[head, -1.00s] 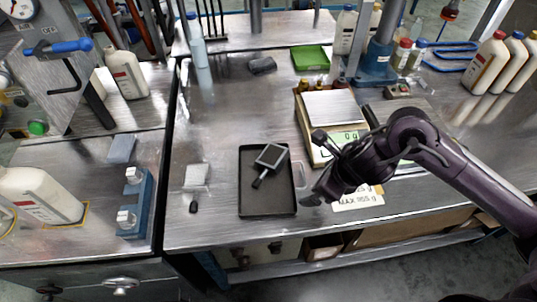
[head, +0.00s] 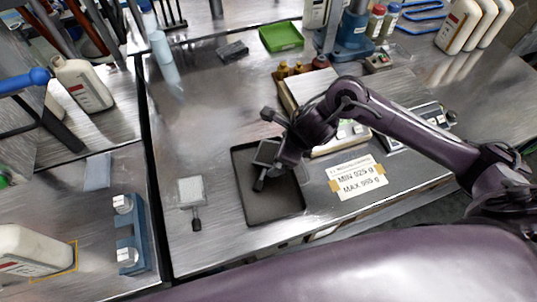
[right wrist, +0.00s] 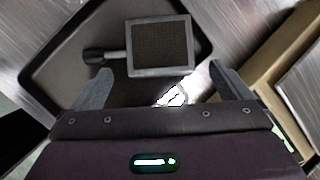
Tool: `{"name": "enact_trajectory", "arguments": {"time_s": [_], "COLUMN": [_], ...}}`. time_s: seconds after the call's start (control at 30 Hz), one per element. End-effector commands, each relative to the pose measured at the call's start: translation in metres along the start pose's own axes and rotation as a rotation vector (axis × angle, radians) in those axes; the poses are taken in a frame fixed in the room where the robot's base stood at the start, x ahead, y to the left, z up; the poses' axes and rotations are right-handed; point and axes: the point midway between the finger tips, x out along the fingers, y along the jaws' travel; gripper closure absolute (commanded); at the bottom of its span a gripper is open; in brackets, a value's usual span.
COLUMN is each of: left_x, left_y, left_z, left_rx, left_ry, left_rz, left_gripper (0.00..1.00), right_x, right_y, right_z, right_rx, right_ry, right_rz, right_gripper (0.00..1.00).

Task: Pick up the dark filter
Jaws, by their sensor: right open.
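The dark filter (head: 266,152) is a square dark mesh in a grey frame with a short black handle. It lies in the black tray (head: 275,208) near the front edge of the table. In the right wrist view the dark filter (right wrist: 161,46) is just beyond the fingertips, with its handle pointing left. My right gripper (right wrist: 160,72) is open and empty, its two fingers apart on either side of the frame's near edge. In the head view my right gripper (head: 276,168) hangs over the tray and hides part of the filter. My left gripper is out of view.
A lighter filter (head: 191,191) with a black handle lies left of the tray. A scale (head: 306,88) stands behind my right arm. A paper label (head: 357,178) is right of the tray. A green tray (head: 281,37) is at the back. The table left of the tray is mostly clear.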

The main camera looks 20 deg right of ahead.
Motion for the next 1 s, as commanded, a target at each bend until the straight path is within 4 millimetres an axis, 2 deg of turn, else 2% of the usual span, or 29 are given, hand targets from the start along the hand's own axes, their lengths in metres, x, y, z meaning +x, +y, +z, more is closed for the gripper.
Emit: {"name": "enact_trajectory", "arguments": {"time_s": [0.1,0.2,0.47,0.87,1.0], "left_x": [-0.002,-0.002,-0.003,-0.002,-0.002], "left_y": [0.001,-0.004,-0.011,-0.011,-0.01], "left_z": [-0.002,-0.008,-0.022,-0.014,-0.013], "left_rx": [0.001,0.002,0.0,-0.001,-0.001], "left_ry": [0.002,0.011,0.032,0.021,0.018], "left_rz": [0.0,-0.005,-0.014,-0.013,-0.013], "left_gripper": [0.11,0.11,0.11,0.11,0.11], "right_x": [0.018,0.025,0.027,0.026,0.026], "right_y": [0.001,0.0,0.0,0.0,-0.001], "right_z": [0.001,0.0,0.001,0.001,0.002], "right_rx": [0.002,0.0,0.0,0.0,0.0], "right_ry": [0.001,0.001,-0.001,-0.001,-0.002], "right_rz": [0.003,0.002,0.0,-0.001,-0.002], "right_gripper": [0.02,0.02,0.03,0.55,0.57]}}
